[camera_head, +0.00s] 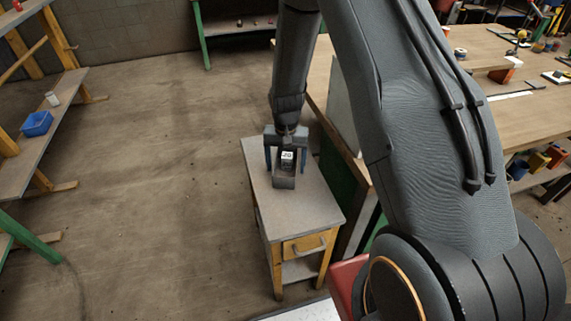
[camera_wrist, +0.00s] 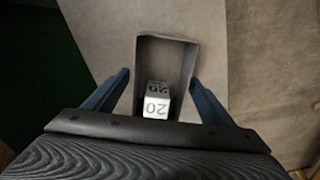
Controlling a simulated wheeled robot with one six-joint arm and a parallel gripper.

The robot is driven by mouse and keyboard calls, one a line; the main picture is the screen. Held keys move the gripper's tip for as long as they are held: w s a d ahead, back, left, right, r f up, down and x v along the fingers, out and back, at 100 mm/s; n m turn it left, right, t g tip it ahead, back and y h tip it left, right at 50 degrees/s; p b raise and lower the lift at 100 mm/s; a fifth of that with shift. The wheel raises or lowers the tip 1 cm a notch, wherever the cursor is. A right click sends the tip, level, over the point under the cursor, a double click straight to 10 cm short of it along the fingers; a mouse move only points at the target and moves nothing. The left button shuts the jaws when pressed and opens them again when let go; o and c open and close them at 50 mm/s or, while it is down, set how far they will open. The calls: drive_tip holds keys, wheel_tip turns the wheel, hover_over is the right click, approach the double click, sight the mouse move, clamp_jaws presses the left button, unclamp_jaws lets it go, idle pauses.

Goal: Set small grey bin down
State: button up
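The small grey bin (camera_head: 284,183) appears to rest upright on the grey top of a small wooden side table (camera_head: 318,207). It also shows in the wrist view (camera_wrist: 168,38), open side up, with a white block marked "20" (camera_wrist: 157,101) inside its near end. My gripper (camera_head: 286,168) is directly above the bin, pointing down. Its two blue fingers are spread, one on either side of the bin. In the head view, narrow gaps show between the fingers and the bin's walls. The bin's near end is hidden by my gripper in the wrist view.
A long workbench (camera_head: 500,100) stands to the right behind my arm, with tools on it. A shelf (camera_head: 45,130) at the left holds a blue bin (camera_head: 36,123). Bare tabletop lies in front of the small bin. The floor to the left is clear.

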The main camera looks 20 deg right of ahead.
sight(286, 173)
wheel_tip(286, 173, up, 12)
drive_tip(key=b, duration=0.1)
drive_tip(key=s+r+n, duration=0.2)
drive_tip(key=s+r, duration=0.3)
drive_tip(key=s, duration=0.6)
drive_tip(key=s+r+n, duration=0.2)
drive_tip(key=s+r, duration=0.2)
drive_tip(key=s, duration=0.8)
drive_tip(key=shift+a+r+n, duration=0.15)
drive_tip(key=shift+r+n, duration=0.15)
drive_tip(key=shift+r, duration=0.05)
